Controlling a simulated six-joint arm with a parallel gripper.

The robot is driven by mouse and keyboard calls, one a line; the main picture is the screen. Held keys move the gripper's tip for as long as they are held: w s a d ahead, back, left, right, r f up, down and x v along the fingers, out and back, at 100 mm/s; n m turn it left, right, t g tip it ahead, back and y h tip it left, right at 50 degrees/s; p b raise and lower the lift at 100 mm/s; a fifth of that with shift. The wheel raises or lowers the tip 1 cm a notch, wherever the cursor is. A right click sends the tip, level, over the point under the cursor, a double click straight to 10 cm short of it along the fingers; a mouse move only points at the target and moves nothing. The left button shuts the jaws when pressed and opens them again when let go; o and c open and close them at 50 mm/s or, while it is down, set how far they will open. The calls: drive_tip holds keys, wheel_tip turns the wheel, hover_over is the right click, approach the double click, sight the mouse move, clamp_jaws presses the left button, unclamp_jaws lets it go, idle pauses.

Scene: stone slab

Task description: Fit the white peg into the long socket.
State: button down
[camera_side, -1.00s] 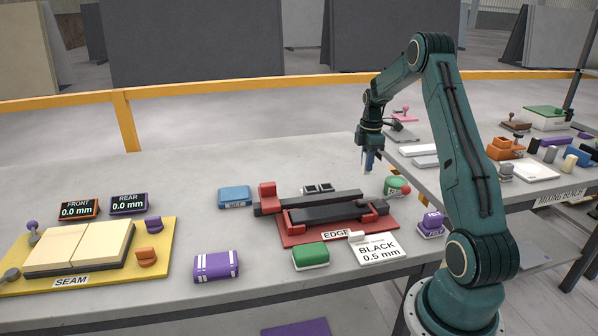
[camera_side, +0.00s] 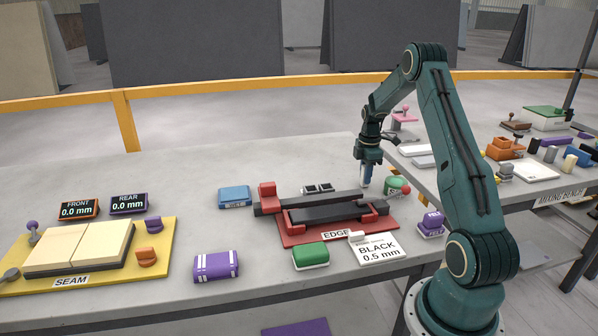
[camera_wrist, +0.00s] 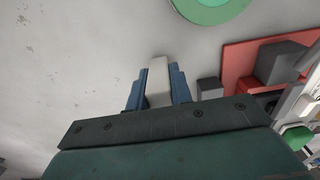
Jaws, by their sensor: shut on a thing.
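My gripper (camera_side: 366,184) points down above the back right of the stone slab table, just left of the green round holder. Its blue fingers are shut on a whitish peg, which shows between them in the wrist view (camera_wrist: 158,75); in the side view the peg (camera_side: 366,181) is a small pale strip. The peg's lower end is near the table, but I cannot tell whether it touches anything. I cannot pick out the long socket for certain. A small dark piece with openings (camera_side: 318,188) lies behind the red EDGE fixture (camera_side: 300,236).
A green round holder (camera_side: 393,183) with a red knob stands close right of my gripper. Dark bars (camera_side: 330,212) lie on the EDGE fixture. The table's back left is clear.

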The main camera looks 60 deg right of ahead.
drive_tip(key=shift+f, duration=0.15)
drive_tip(key=c, duration=1.3)
unclamp_jaws()
drive_tip(key=shift+o, duration=0.2)
wheel_tip(320, 180, up, 14)
drive_tip(key=shift+a, duration=0.2)
drive_tip(key=shift+f, duration=0.15)
